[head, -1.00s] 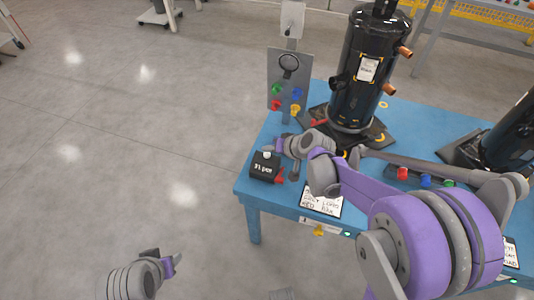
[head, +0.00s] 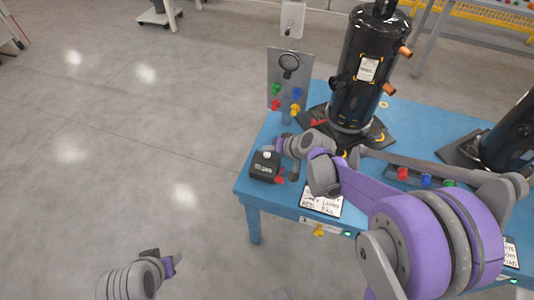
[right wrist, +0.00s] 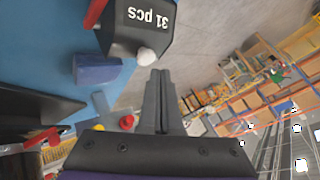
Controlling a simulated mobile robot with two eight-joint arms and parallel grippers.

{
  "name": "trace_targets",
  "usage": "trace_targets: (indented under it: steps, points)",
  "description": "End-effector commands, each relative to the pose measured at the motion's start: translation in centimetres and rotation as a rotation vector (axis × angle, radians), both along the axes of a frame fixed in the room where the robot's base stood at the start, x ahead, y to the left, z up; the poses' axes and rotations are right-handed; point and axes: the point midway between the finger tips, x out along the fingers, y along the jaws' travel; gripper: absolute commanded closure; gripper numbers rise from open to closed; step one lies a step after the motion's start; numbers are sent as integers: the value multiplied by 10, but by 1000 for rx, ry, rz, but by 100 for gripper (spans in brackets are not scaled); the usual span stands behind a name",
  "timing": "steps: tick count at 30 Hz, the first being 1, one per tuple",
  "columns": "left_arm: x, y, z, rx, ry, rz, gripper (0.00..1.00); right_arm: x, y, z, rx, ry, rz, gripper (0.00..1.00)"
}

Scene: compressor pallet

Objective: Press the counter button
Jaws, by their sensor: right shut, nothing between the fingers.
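The counter (head: 264,170) is a dark box with a white button (head: 267,155) on top, at the table's near-left corner. In the right wrist view the counter (right wrist: 130,30) reads "31 pcs", and its white button (right wrist: 146,56) shows just past my fingertips. My right gripper (head: 277,146) is beside the button, its fingers (right wrist: 160,74) shut and empty. The wrist view shows a small offset between fingertips and button; I cannot tell whether they touch. My left gripper (head: 168,264) hangs over the floor at lower left; its finger opening is unclear.
The blue table (head: 267,204) carries a tall black compressor (head: 362,95) behind my right gripper and a second one (head: 512,135) at right. A grey panel (head: 275,65) with coloured knobs stands behind the counter. A label card (head: 322,204) lies at the front edge.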

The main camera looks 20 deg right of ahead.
Motion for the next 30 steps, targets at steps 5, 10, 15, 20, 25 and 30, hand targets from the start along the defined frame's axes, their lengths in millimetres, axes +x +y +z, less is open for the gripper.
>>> trace_targets:
  steps: [5,10,15,20,25,30]
  points:
    - [-1,0,-6,0,2,0,50,0,0,-7,0,0,0,100]
    - [-1,0,-7,0,2,0,50,0,0,-8,0,0,0,100]
    - [-1,0,-7,0,2,0,50,0,0,-8,0,0,0,100]
    - [-1,0,-7,0,2,0,50,0,0,-9,0,0,0,100]
    - [-1,0,-9,0,3,0,50,0,0,-11,0,0,0,100]
    - [-1,0,-11,0,4,0,50,0,0,-13,0,0,0,100]
